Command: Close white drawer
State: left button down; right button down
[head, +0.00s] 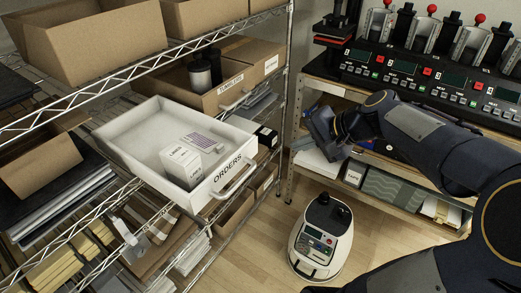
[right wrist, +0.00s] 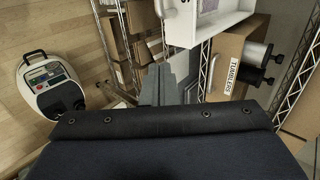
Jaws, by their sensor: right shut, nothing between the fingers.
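The white drawer (head: 206,192), labelled ORDERS, is pulled out from the wire shelf in the head view, with its handle (head: 239,180) on the front. It holds small white boxes (head: 181,162) and a purple-and-white item. The drawer (right wrist: 182,32) also shows at the top of the right wrist view, partly cut off. My right gripper (head: 318,128) is to the right of the drawer front, apart from it. Its fingers (right wrist: 161,84) are closed together and empty in the right wrist view. My left gripper is out of view.
Cardboard boxes (head: 95,45) stand on the wire shelves around the drawer. A white-and-black mobile unit (head: 320,240) stands on the wooden floor. A bench (head: 440,105) with mug presses is at the right. The floor in front of the drawer is open.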

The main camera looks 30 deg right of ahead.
send_near(253, 151)
notch_tip(253, 151, down, 4)
jog(key=w, duration=0.1)
jog(key=w+a+p, duration=0.1)
jog(key=w+p, duration=0.1)
jog(key=shift+a+r, duration=0.15)
jog(key=shift+a, duration=0.1)
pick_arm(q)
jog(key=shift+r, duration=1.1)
pick_arm(e)
jog(key=shift+w+a, duration=0.15)
jog(key=shift+w, duration=0.3)
